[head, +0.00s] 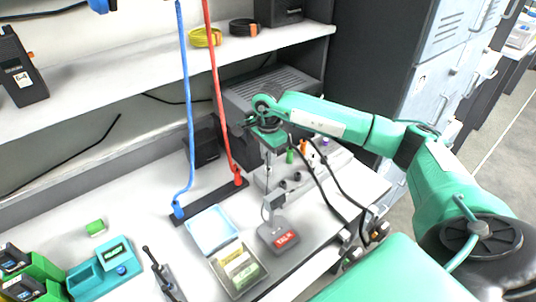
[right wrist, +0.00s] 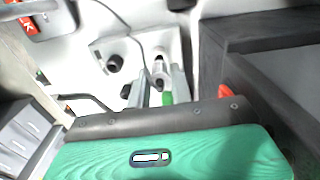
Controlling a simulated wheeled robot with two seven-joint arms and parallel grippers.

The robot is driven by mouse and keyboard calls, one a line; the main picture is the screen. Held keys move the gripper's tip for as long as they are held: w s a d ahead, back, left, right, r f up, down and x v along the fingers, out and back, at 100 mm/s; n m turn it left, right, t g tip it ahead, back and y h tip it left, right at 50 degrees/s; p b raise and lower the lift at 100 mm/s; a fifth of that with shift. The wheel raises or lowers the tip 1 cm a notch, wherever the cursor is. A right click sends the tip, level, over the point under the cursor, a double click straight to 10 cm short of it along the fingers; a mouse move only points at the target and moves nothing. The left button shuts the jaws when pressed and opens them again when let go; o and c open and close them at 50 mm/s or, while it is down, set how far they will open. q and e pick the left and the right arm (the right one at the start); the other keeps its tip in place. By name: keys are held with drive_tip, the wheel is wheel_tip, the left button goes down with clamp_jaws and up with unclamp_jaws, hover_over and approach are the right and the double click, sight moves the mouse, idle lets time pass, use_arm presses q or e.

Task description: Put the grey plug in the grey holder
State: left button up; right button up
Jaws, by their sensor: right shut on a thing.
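My right gripper (head: 268,160) is above the left part of a pale panel (head: 262,184) on the desk. It points down. In the right wrist view, its fingers (right wrist: 163,82) are shut on a pale grey plug (right wrist: 160,68), seen end-on and partly hidden. The panel also shows there (right wrist: 105,47), with dark round pieces (right wrist: 115,63) on it. I cannot tell which piece is the grey holder, or whether the plug touches the panel. A green plug (head: 290,156) and an orange plug (head: 303,146) stand behind the gripper. My left gripper is not in view.
A desk microphone with a red TALK label (head: 287,239) stands close in front of the panel. Blue (head: 187,110) and red (head: 218,90) cords rise on the left. A blue tray (head: 212,230) and a card tray (head: 239,268) lie front left. Black cables loop on the right.

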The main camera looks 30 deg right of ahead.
use_arm(q)
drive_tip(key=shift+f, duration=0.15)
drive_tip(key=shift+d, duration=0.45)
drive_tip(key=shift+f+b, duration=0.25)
drive_tip(key=shift+b, duration=0.1)
use_arm(e)
drive_tip(key=shift+f, duration=0.1)
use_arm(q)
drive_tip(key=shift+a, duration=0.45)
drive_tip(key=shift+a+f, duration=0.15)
